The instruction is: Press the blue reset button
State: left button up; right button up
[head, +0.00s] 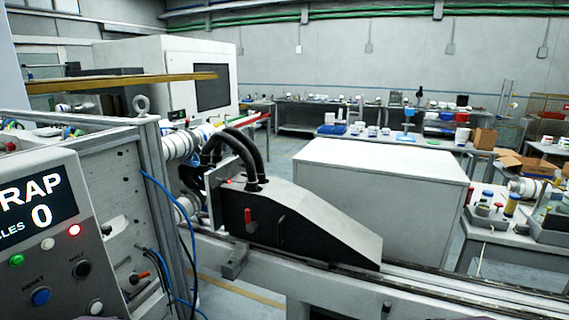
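The blue reset button (40,296) is on the sloped grey control panel (58,260) at the lower left of the head view. The word RESET is printed just above it. It is round and nothing covers it. I cannot tell whether it is pressed in. Neither of my grippers can be made out in this view.
The panel also has a green button (16,260), a lit red lamp (74,230), a black HALT knob (81,269), white buttons and a display (32,205) reading "RAP" and 0. A metal frame with blue cables (165,190) stands just right of the panel.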

aim_at(41, 297)
jog(key=u, duration=0.45)
jog(key=k+j+u, duration=0.1)
jog(key=u, duration=0.35)
jog(key=j+u, duration=0.15)
jog(key=u, duration=0.25)
jog(key=k+j+u, duration=0.1)
jog(key=u, duration=0.35)
